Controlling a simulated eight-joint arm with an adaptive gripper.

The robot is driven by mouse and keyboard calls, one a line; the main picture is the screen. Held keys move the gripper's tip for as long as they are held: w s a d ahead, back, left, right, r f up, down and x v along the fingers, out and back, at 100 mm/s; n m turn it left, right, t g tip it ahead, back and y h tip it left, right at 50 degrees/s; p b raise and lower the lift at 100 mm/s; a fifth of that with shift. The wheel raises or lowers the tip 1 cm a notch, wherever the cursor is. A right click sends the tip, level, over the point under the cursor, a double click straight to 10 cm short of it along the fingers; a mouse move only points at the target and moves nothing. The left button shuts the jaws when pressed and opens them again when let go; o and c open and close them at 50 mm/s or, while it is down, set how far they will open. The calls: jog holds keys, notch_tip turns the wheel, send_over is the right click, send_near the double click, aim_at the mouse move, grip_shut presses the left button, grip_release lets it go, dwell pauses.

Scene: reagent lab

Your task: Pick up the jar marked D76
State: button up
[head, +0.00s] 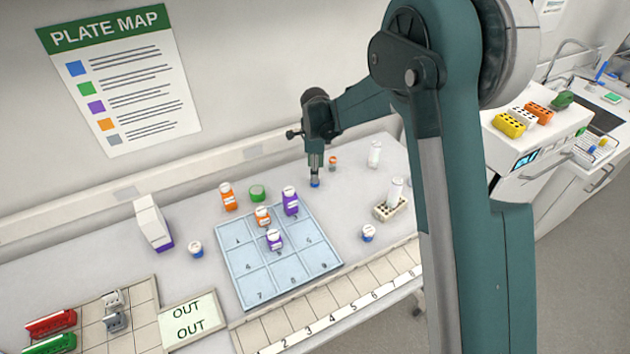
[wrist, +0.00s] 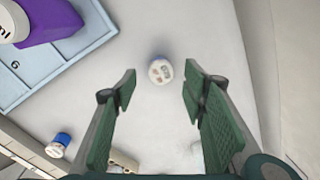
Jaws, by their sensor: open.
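My gripper (head: 315,168) is open and points down over the back right of the bench. In the wrist view its two green-padded fingers (wrist: 160,88) stand apart, with nothing held. A small blue jar with a white lid (wrist: 160,70) stands beyond and between the fingertips; in the head view a blue jar (head: 315,183) shows just below my gripper. The marks on its lid are too small to read. Other blue jars with white lids stand at the right of the tray (head: 368,232) and at its left (head: 196,249). I cannot tell which jar is marked D76.
A light blue numbered tray (head: 250,284) holds orange and purple jars. A small orange-capped jar (head: 332,163) stands close to my gripper on its right. A white bottle (head: 375,154) and a beige rack with a bottle (head: 390,211) are further right. A green jar (head: 258,193) stands behind the tray.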

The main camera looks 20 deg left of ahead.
dwell(0.3)
jog(key=shift+w+f, duration=0.2)
jog(key=shift+f, duration=2.4)
jog(key=shift+c, duration=0.5)
jog(key=c, duration=1)
